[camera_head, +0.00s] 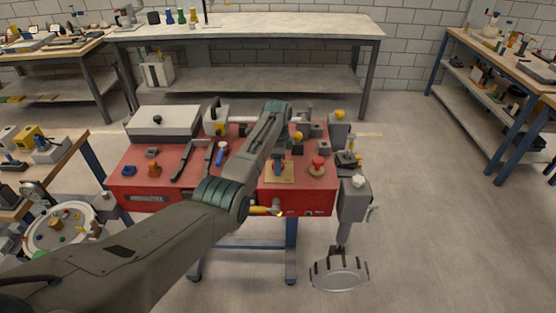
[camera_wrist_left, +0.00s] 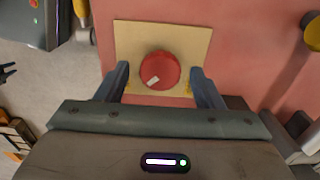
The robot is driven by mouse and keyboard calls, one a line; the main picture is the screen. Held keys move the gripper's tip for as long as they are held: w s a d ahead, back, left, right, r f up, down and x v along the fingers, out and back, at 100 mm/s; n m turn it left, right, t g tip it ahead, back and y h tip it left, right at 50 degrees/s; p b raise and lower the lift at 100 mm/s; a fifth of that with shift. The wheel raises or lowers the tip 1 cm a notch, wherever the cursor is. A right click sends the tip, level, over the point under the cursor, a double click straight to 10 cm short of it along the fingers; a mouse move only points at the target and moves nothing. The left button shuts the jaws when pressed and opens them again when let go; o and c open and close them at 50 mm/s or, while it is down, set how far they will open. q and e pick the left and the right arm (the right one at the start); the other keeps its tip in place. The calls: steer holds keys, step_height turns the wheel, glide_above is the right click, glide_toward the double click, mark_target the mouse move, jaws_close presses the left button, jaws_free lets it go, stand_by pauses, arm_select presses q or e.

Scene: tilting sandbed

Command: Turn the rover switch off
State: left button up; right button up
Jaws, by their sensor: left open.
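A round red knob (camera_wrist_left: 159,70) with a short white mark shows in the left wrist view. It sits on a square tan plate (camera_wrist_left: 190,32) on a red surface. The white mark points toward the lower left. My left gripper (camera_wrist_left: 158,72) is open, with one finger on each side of the knob. I cannot tell if the fingers touch it. In the head view my left arm reaches over the red rover body (camera_head: 232,197) and hides part of its top. I cannot tell the knob apart there. My right gripper is not in view.
A red mushroom button (camera_head: 318,162) stands on the rover's right part. A grey unit (camera_head: 353,200) stands at its right side, with a silver toothed wheel (camera_head: 339,274) below. A bench (camera_head: 330,25) is behind. The floor at right is clear.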

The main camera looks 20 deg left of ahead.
arm_select(q)
steer(key=shift+f, duration=0.1)
steer(key=c, duration=1)
steer(key=shift+o, duration=0.2)
steer(key=shift+n, duration=0.3)
steer(key=n+p, duration=0.1)
steer(key=n, duration=0.1)
steer(key=shift+n+p, duration=0.3)
steer(key=n+p, duration=0.1)
steer(key=n, duration=0.2)
steer(key=shift+n, duration=0.3)
steer(key=n+p, duration=0.1)
steer(key=n, duration=0.4)
steer(key=shift+w, duration=0.1)
steer(key=n, duration=0.3)
steer(key=shift+n+p, duration=0.35)
steer(key=shift+n, duration=1.15)
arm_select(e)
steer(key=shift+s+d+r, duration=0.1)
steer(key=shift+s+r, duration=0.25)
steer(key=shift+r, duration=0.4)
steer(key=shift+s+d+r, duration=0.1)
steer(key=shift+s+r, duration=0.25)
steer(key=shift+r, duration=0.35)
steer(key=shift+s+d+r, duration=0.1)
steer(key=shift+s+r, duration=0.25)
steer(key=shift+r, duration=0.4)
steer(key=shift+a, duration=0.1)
